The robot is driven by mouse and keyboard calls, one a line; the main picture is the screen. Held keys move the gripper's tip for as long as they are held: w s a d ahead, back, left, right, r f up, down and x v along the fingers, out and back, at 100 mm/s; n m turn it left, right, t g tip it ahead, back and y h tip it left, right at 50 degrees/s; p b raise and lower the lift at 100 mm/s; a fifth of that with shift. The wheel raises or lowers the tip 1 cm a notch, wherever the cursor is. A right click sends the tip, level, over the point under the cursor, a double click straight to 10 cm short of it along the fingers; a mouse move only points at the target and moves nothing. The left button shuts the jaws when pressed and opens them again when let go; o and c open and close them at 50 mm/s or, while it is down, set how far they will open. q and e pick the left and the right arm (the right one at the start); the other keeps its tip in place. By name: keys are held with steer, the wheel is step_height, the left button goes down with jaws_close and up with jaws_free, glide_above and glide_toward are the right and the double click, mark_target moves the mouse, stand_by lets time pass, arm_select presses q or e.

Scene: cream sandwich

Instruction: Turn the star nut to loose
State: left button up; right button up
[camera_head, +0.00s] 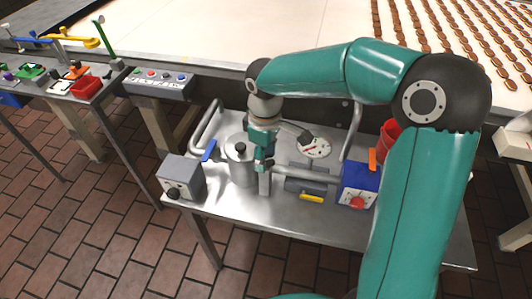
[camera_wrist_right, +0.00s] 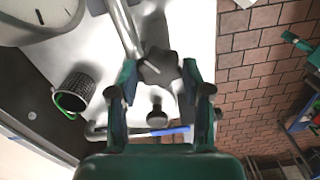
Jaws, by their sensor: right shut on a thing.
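The star nut (camera_wrist_right: 158,66) is a dark, lobed knob. In the right wrist view it sits between the two fingers of my right gripper (camera_wrist_right: 159,80), with a pale pipe running up behind it. In the head view my right gripper (camera_head: 264,160) points down over a short grey upright (camera_head: 265,184) on the steel table. It is shut on the star nut, which the fingers mostly hide there. I cannot tell the nut's turn angle. My left gripper is not in view.
A steel canister (camera_head: 241,168) stands close left of the gripper, with a blue-handled lever (camera_head: 209,150) beyond. A round gauge (camera_head: 315,147), yellow handle (camera_head: 311,198) and blue box with red knob (camera_head: 357,184) lie right. A grey box (camera_head: 181,172) is at the left corner.

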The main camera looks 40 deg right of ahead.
steer(key=n, duration=0.3)
steer(key=n+p, duration=0.1)
steer(key=n, duration=0.2)
steer(key=shift+w+r+n, duration=0.2)
steer(key=shift+n, duration=0.2)
stand_by(0.3)
steer(key=o, duration=1.1)
steer(key=shift+o, duration=0.3)
steer(key=shift+f, duration=0.1)
steer(key=shift+s, duration=0.1)
step_height(320, 180, up, 12)
